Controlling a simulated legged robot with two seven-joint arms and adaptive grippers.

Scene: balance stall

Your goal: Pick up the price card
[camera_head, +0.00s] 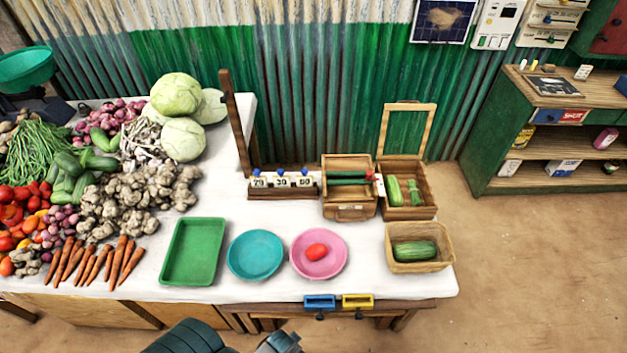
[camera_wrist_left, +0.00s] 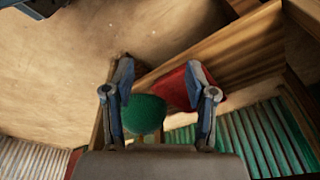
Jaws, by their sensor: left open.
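Three white number cards, looking like price cards, stand in a wooden rack (camera_head: 283,192) at the back of the white table. The left card (camera_head: 259,181), middle card (camera_head: 281,181) and right card (camera_head: 304,181) have blue pieces above them. Which one the task means I cannot tell. In the left wrist view my left gripper (camera_wrist_left: 158,70) is open, with nothing between its fingertips. A rounded green thing (camera_wrist_left: 146,113) and a red thing (camera_wrist_left: 176,88) show behind the fingers; I cannot identify them. My right gripper is not seen.
A green tray (camera_head: 173,276), a teal plate (camera_head: 235,255) and a pink plate (camera_head: 334,261) with a red tomato (camera_head: 316,251) line the front. Wooden boxes (camera_head: 350,211) and a basket (camera_head: 443,258) stand right; vegetables fill the left. A wooden post (camera_head: 236,120) rises beside the rack.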

